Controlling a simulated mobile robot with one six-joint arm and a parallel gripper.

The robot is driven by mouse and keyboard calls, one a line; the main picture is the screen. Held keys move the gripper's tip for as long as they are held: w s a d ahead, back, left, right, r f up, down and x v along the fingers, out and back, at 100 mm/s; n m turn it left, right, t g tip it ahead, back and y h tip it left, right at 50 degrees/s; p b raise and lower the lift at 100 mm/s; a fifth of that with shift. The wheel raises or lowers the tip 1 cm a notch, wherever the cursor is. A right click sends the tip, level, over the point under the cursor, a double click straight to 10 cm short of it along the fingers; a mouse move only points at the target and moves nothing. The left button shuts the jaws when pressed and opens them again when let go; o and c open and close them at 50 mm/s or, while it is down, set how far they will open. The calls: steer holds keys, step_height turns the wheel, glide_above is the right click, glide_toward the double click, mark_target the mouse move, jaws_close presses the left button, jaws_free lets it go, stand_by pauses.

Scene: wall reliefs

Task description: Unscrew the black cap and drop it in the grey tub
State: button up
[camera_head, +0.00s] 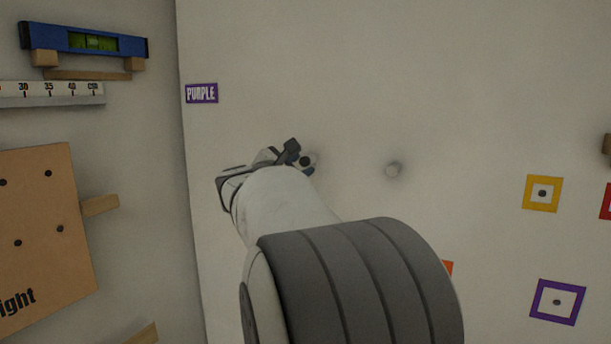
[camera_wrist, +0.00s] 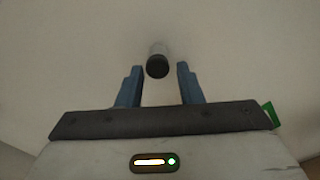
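The black cap (camera_wrist: 157,67) sits on the end of a pale stub (camera_wrist: 157,48) that stands out from the white wall. In the wrist view my gripper (camera_wrist: 158,68) is open, with its two blue fingers on either side of the cap and a gap on each side. In the head view the cap (camera_head: 305,161) shows as a small dark round spot beside my gripper (camera_head: 300,160), partly hidden by it. The grey tub is not in view in either picture.
A purple label (camera_head: 201,93) is at the upper left. Yellow (camera_head: 526,193) and purple (camera_head: 538,299) square frames are at the right. A spirit level (camera_head: 45,38) and a brown board (camera_head: 35,215) are on the left wall.

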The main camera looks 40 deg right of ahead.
steer(key=m+b, duration=0.5)
steer(key=b, duration=0.3)
steer(key=shift+w+a+m, duration=0.1)
steer(key=shift+m, duration=0.3)
steer(key=m+b, duration=0.4)
steer(key=b, duration=0.1)
steer(key=shift+w+f+b, duration=0.1)
steer(key=shift+f+b, duration=0.1)
steer(key=shift+b, duration=0.1)
steer(key=shift+r+m+b, duration=0.3)
steer(key=shift+m+b, duration=0.05)
steer(key=shift+m, duration=0.45)
steer(key=shift+f+m+b, duration=0.2)
steer(key=shift+m+b, duration=0.4)
steer(key=shift+b, duration=0.3)
steer(key=m+b, duration=0.2)
steer(key=m, duration=0.1)
steer(key=shift+b, duration=0.35)
steer(key=shift+r+m, duration=0.15)
steer(key=shift+m, duration=0.35)
steer(key=shift+r+m, duration=0.3)
